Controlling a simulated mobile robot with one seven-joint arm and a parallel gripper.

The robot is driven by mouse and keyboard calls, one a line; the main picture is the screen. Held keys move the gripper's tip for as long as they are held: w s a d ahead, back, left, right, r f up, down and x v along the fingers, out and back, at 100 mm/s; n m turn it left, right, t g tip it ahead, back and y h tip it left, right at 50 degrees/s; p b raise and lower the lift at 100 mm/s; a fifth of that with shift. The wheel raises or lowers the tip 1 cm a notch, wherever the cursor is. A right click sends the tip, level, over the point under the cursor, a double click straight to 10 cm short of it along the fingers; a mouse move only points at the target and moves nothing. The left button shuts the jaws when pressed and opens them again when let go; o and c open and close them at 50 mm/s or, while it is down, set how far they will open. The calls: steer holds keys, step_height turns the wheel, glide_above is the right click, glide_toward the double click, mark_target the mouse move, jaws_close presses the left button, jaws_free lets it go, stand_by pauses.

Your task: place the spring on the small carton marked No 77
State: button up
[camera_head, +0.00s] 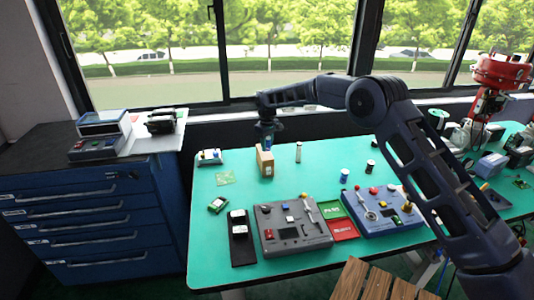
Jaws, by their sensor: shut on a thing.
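A small tan carton (265,164) stands upright on the green table top, left of the middle. Its marking cannot be read at this size. My gripper (267,146) points down directly at the carton's top. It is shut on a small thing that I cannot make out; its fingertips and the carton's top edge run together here. I cannot tell whether the held thing touches the carton. No spring can be clearly picked out elsewhere on the table.
A thin upright cylinder (298,152) stands right of the carton, with short cylinders (344,175) farther right. A grey control box (293,228) and a blue one (382,212) stand in front. My arm spans the table's right side.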

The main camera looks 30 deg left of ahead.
mark_target(267, 159)
steer(key=shift+f, duration=2.3)
steer(key=shift+f, duration=0.1)
steer(key=o, duration=1)
step_height(267, 159, up, 12)
steer(key=shift+r, duration=0.15)
